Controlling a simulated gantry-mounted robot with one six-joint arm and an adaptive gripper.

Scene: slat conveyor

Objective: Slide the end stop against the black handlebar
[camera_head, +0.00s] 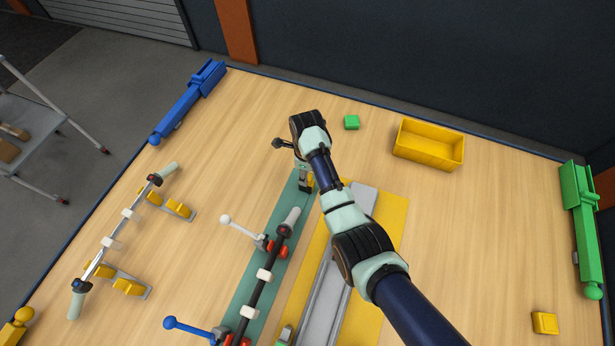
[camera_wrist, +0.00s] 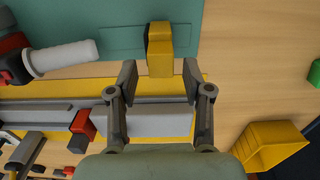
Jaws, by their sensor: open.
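The end stop, a yellow block with a dark face (camera_wrist: 160,50), stands on the green mat (camera_wrist: 112,28) in the wrist view. In the head view only a bit of the end stop (camera_head: 311,181) shows beside my gripper (camera_head: 306,186). My gripper (camera_wrist: 160,76) is open in the wrist view, with a finger on each side of the block's near end and gaps between. The black handlebar (camera_head: 265,290) lies clamped along the mat in the head view. Its pale grip (camera_wrist: 66,57) points towards the end stop, with a clear gap between them.
Red clamps (camera_head: 277,248) with white and blue levers hold the handlebar. A grey rail (camera_head: 322,300) on a yellow strip runs alongside. A silver handlebar (camera_head: 122,230) rests on yellow stands at left. A yellow bin (camera_head: 428,145) and green block (camera_head: 351,122) lie farther back.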

